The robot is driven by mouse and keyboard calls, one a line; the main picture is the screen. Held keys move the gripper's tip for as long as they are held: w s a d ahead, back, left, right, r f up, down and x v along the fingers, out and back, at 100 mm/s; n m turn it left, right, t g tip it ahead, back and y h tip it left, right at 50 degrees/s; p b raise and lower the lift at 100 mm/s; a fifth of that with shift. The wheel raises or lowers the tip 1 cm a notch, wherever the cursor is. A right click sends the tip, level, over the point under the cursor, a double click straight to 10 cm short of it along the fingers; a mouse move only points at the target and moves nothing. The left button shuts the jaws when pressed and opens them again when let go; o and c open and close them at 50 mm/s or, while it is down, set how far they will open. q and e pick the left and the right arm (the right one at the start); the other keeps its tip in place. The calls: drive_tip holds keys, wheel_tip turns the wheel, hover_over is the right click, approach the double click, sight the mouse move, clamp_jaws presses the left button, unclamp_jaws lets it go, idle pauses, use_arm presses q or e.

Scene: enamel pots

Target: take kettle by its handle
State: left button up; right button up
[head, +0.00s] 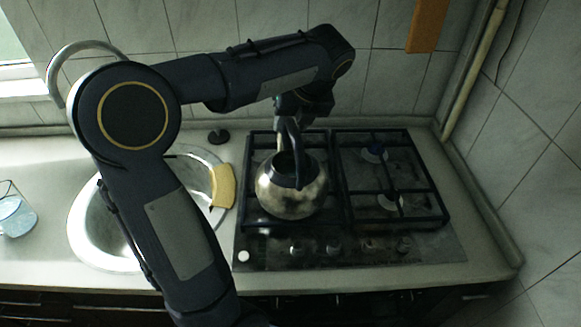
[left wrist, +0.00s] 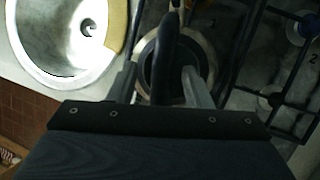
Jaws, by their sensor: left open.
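The kettle (head: 290,198) is a round, shiny metal pot with a dark handle, standing on the left side of the gas stove. My left gripper (head: 291,130) points down over it from above. In the left wrist view, the kettle's dark handle (left wrist: 166,55) runs up between the two spread fingers of my left gripper (left wrist: 161,82). A gap shows on each side of the handle, so the fingers are open and do not visibly grip it. The kettle's round body (left wrist: 205,58) lies below. My right gripper is in neither view.
The gas stove (head: 346,226) has black grates, bare on the right side. A steel sink (head: 88,232) with a yellow cloth or sponge (head: 223,186) on its rim is left of it. Tiled walls close the back and right.

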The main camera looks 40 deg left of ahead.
use_arm(q)
drive_tip(key=x, duration=0.4)
drive_tip(key=shift+w, duration=0.2)
clamp_jaws()
drive_tip(key=shift+r, duration=0.1)
idle(1.1)
